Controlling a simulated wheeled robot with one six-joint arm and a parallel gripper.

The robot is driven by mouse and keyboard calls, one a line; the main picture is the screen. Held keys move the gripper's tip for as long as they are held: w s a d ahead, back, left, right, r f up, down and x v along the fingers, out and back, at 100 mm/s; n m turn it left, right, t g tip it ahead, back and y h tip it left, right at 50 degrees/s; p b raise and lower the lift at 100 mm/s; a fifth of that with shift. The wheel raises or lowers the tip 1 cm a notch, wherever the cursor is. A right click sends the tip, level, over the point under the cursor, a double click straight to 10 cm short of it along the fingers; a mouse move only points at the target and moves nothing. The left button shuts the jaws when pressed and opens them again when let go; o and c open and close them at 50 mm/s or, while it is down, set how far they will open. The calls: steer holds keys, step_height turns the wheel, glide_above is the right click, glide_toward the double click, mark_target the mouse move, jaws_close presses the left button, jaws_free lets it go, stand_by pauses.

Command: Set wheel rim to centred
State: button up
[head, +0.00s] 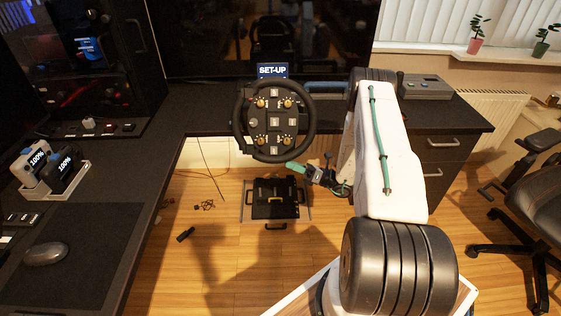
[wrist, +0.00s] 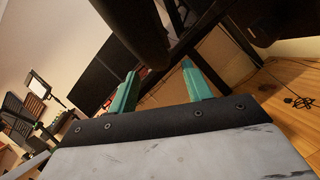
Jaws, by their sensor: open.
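The black wheel rim (head: 239,118) stands in front of the desk edge in the head view, with a dark button hub (head: 273,122) inside it. The hub's buttons and labels look close to level; a small turn is hard to judge. My gripper (head: 290,166) has green fingers and is just below the lower right of the rim. In the wrist view, my gripper (wrist: 160,90) shows two green fingers spread apart with nothing between them. A dark curved part, seemingly the rim (wrist: 145,38), lies beyond and above them. Whether a finger touches the rim cannot be told.
A blue SET-UP sign (head: 272,71) stands behind the wheel. Black pedals (head: 274,198) sit on the floor below. The dark desk (head: 150,190) runs left and right, with a mouse (head: 46,254) at left. A black chair (head: 530,200) stands right. Wooden floor is open between.

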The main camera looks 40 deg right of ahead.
mark_target(280, 160)
steer(key=x, duration=0.4)
steer(key=shift+w+a+r, duration=0.1)
steer(key=shift+w+a, duration=0.15)
steer(key=shift+a, duration=0.05)
steer(key=shift+c, duration=0.2)
jaws_close()
steer(key=shift+w, duration=0.1)
